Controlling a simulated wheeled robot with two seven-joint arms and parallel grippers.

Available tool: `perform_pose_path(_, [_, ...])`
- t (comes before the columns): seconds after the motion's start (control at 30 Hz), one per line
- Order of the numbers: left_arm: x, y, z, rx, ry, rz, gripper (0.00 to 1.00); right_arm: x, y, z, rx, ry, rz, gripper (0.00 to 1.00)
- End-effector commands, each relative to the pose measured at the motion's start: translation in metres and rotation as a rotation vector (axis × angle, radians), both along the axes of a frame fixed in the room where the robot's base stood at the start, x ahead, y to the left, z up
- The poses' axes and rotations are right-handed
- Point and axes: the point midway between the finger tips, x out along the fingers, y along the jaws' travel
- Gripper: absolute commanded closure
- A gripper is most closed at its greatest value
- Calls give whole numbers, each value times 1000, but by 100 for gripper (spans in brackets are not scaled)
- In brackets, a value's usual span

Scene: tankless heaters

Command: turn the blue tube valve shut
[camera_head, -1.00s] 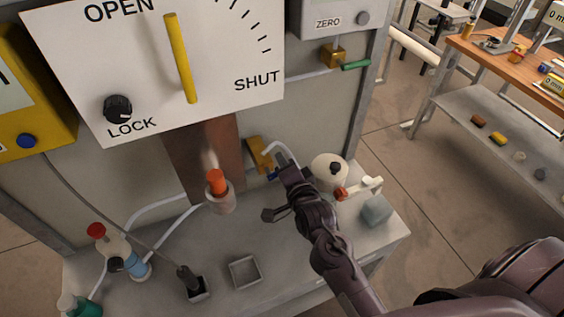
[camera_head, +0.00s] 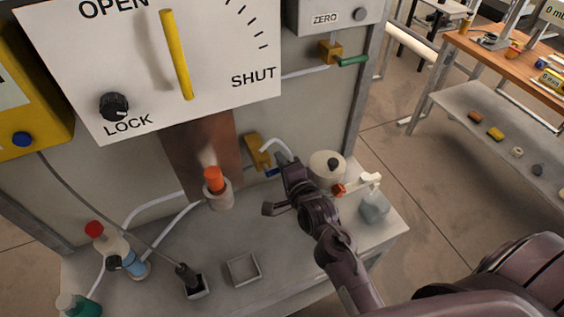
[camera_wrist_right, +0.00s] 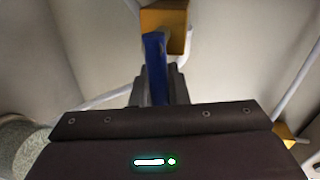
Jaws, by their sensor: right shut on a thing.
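The blue valve handle (camera_head: 273,172) sits on a brass valve body (camera_head: 257,151) low on the panel, to the right of the brown plate. In the right wrist view the blue handle (camera_wrist_right: 155,66) runs from the brass body (camera_wrist_right: 163,22) down between my fingers. My right gripper (camera_head: 283,165) is shut on the handle, and its fingers (camera_wrist_right: 158,90) hide the handle's near end. A white tube runs from the brass body and passes behind my gripper. My left gripper does not show.
A board (camera_head: 155,60) marked OPEN, SHUT and LOCK with a yellow pointer hangs above. An orange-capped holder (camera_head: 217,189) stands left of my right arm. A round white vessel (camera_head: 326,167) and a grey-blue bottle (camera_head: 374,207) stand close on its right. A green-handled valve (camera_head: 352,60) sits higher up.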

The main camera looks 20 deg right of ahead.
Motion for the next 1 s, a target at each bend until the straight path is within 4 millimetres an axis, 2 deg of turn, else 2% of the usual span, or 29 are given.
perform_pose_path(0.03, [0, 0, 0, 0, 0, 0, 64, 0, -1, -1, -1, 3, -1, 83])
perform_pose_path(0.2, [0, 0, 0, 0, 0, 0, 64, 0, 0, -1, -1, 2, -1, 64])
perform_pose_path(0.53, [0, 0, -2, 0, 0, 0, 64, -5, 0, -1, -1, 1, 0, 64])
perform_pose_path(1.0, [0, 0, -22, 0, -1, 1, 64, -69, -1, 11, 0, 3, -1, 64])
